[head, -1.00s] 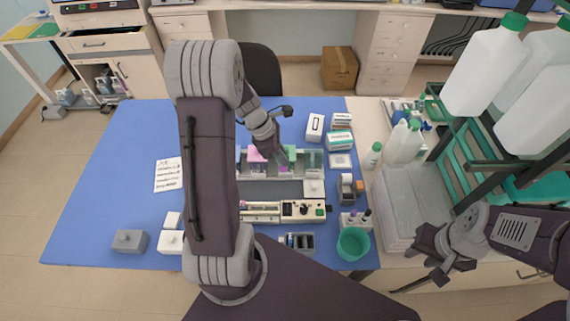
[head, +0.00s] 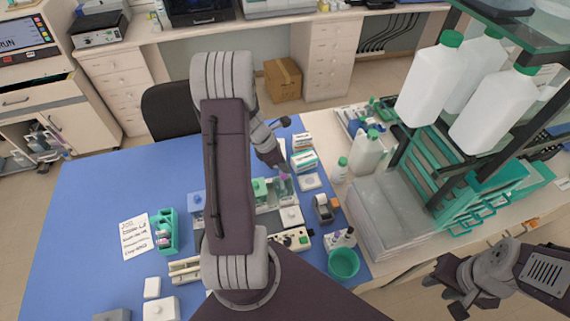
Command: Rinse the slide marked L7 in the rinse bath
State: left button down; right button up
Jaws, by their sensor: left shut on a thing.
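A row of staining baths (head: 267,208) stands on the blue mat, partly hidden behind my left arm. A green bath (head: 260,190) and a clear bath (head: 284,190) show at its right end. My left gripper (head: 281,170) is over this right end, shut on a thin slide. The slide is mostly hidden, with a small pinkish patch at the fingertips; its marking cannot be read. I cannot tell whether it dips into the clear bath. My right gripper (head: 442,294) is open and empty at the lower right, away from the baths.
A green slide rack (head: 168,232) and a written sheet (head: 136,236) lie at the left. A green cup (head: 343,262) and a tape dispenser (head: 325,208) stand right of the baths. Large white bottles (head: 430,78) sit on the right shelf. The blue mat's left side is clear.

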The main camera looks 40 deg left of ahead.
aim_at(284, 179)
pick_arm(q)
notch_tip(284, 179, down, 3)
jog(key=b, duration=0.3)
jog(key=shift+f, duration=0.2)
notch_tip(284, 179, down, 5)
jog(key=b, duration=0.4)
jog(key=shift+r, duration=0.15)
dwell(1.7)
notch_tip(284, 179, up, 10)
jog(key=p, duration=1)
jog(key=shift+f, duration=0.2)
